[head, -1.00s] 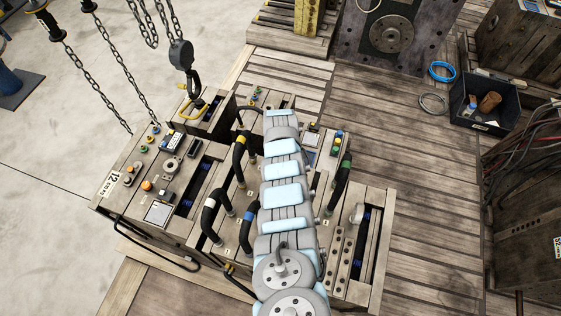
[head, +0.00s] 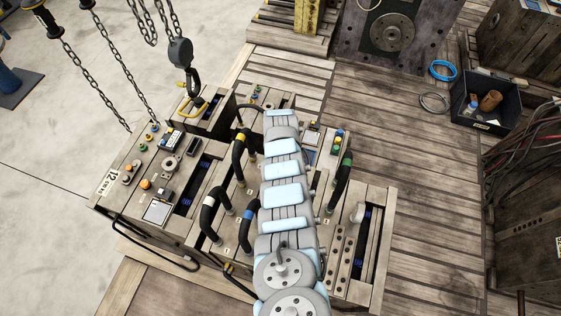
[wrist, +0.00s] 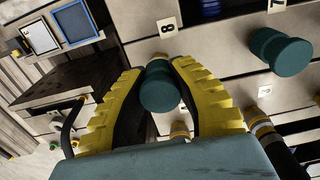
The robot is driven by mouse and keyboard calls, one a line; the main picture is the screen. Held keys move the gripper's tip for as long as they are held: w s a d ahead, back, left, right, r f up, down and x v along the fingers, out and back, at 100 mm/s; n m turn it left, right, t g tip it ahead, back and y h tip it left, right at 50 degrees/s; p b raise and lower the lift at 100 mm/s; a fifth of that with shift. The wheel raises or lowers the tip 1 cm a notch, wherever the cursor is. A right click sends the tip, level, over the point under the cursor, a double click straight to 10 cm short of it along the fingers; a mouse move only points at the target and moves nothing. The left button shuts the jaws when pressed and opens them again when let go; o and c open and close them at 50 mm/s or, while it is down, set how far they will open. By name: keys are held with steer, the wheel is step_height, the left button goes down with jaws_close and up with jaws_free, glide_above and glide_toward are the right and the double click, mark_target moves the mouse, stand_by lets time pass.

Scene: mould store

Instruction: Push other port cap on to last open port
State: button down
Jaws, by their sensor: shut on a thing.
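In the wrist view my gripper (wrist: 157,84) has two ribbed yellow fingers shut around a dark teal port cap (wrist: 160,92). The cap's narrower end points at the pale face of the mould, close to the label "8" (wrist: 167,24). The port behind it is hidden, so I cannot tell how far the cap sits on it. A second teal port cap (wrist: 281,52) is on the mould face to the right, apart from my gripper. In the head view my arm covers the middle of the mould (head: 375,195), and my gripper is hidden.
Black hoses with coloured bands, such as the green-banded hose (head: 340,182), arch around my arm. A chain hook (head: 192,82) hangs over the mould's far left part. A black bin (head: 484,122) stands on the boards at right. The boards right of the mould are mostly clear.

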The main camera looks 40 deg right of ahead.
steer(key=shift+f+b, duration=0.65)
stand_by(1.7)
steer(key=c, duration=0.9)
jaws_free()
steer(key=shift+r, duration=0.15)
steer(key=shift+r, duration=5.85)
